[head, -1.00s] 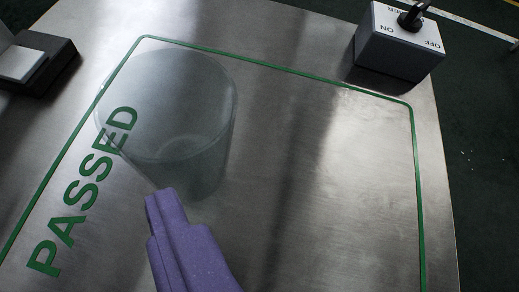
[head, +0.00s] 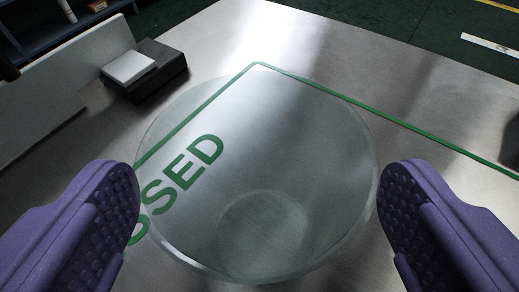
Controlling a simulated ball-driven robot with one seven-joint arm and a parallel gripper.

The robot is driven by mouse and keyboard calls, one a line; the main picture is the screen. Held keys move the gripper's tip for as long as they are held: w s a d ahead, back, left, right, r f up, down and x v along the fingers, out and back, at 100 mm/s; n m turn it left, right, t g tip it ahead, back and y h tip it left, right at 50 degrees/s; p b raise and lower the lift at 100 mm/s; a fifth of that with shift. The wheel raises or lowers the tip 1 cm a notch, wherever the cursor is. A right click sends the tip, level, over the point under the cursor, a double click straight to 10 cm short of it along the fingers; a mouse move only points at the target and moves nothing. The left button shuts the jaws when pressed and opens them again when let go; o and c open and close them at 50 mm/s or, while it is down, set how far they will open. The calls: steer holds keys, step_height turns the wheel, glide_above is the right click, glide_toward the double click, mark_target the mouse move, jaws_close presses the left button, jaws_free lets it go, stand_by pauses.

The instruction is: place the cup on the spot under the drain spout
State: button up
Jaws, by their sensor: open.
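A clear, see-through cup (head: 262,150) stands on the metal table, large in the middle of the view. Its wide round rim faces me, and its smaller base shows through it. My gripper (head: 258,190) is open, with one purple finger on each side of the cup. The left finger appears very close to the rim; I cannot tell whether it touches. No drain spout or spot is in view.
The steel table (head: 225,38) has a painted green line (head: 430,137). A dark block with a light top (head: 143,72) sits at the upper left beside a grey panel (head: 65,95). A shelf (head: 65,25) stands beyond. The table right of the cup is mostly clear.

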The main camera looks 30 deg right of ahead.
steer(key=x, duration=0.2)
steer(key=shift+w+d+f, duration=0.1)
steer(key=shift+w+f, duration=0.1)
steer(key=shift+w, duration=0.05)
steer(key=c, duration=1.1)
steer(key=shift+r, duration=0.6)
steer(key=shift+c, duration=0.2)
steer(key=r, duration=0.1)
steer(key=r+p, duration=0.1)
steer(key=s, duration=0.1)
steer(key=shift+d+r+p, duration=0.3)
steer(key=shift+d+r, duration=0.1)
steer(key=s+d+r+p, duration=0.1)
steer(key=s+d+p, duration=0.1)
steer(key=s+d, duration=0.8)
step_height(320, 180, up, 8)
steer(key=n+t+y+b, duration=0.2)
steer(key=n+y+b, duration=0.3)
steer(key=n+y, duration=0.15)
glide_above(283, 238)
steer(key=shift+m, duration=0.25)
steer(key=v, duration=0.3)
steer(key=r+v, duration=0.1)
steer(key=v, duration=0.1)
steer(key=shift+w+a, duration=0.15)
steer(key=shift+a, duration=0.15)
steer(key=shift+d, duration=0.1)
